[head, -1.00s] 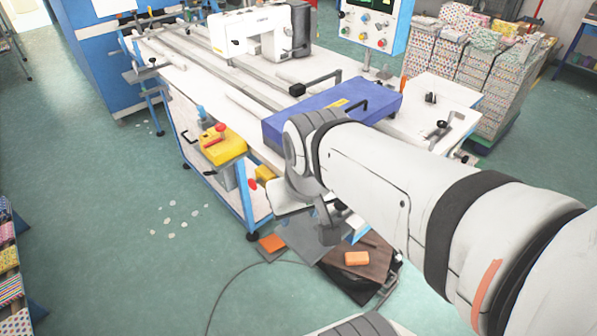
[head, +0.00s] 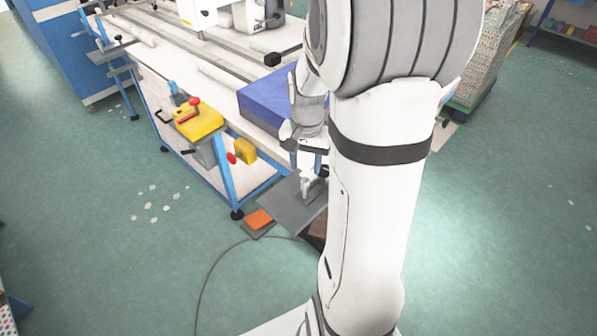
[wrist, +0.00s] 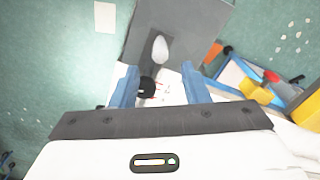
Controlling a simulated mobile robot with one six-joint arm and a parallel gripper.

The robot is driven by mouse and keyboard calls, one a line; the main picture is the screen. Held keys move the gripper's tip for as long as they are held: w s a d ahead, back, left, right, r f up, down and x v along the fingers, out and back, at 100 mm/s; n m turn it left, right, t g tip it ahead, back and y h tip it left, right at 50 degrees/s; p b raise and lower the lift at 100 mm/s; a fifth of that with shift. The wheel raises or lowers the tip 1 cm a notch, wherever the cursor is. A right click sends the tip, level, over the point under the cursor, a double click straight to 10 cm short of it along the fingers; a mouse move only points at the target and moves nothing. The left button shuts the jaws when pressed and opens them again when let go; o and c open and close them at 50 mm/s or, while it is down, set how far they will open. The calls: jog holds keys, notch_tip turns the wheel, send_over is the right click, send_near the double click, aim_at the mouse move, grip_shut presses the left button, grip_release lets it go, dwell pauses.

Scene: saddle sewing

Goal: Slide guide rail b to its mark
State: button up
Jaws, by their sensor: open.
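Long grey rails (head: 215,49) run along the white sewing table (head: 165,62) in the head view. No label is legible, so I cannot tell which is guide rail b, and no mark for it can be made out. In the wrist view my gripper (wrist: 160,72) is open, its two blue fingers apart with nothing held between them. It points down past the table's near end, over a grey plate (wrist: 190,22) low near the floor. A pale rounded piece (wrist: 160,48) and a black round part (wrist: 147,86) show below it. The rails are not in the wrist view.
A blue block (head: 263,108) lies on the table's near end, partly behind my arm. A white sewing machine (head: 240,17) stands at the back. A yellow box with a red knob (head: 197,122) sticks out from the table's side.

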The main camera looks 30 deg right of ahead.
aim_at(305, 179)
notch_tip(305, 179, down, 7)
dwell(0.3)
jog(key=shift+c, duration=0.4)
grip_shut()
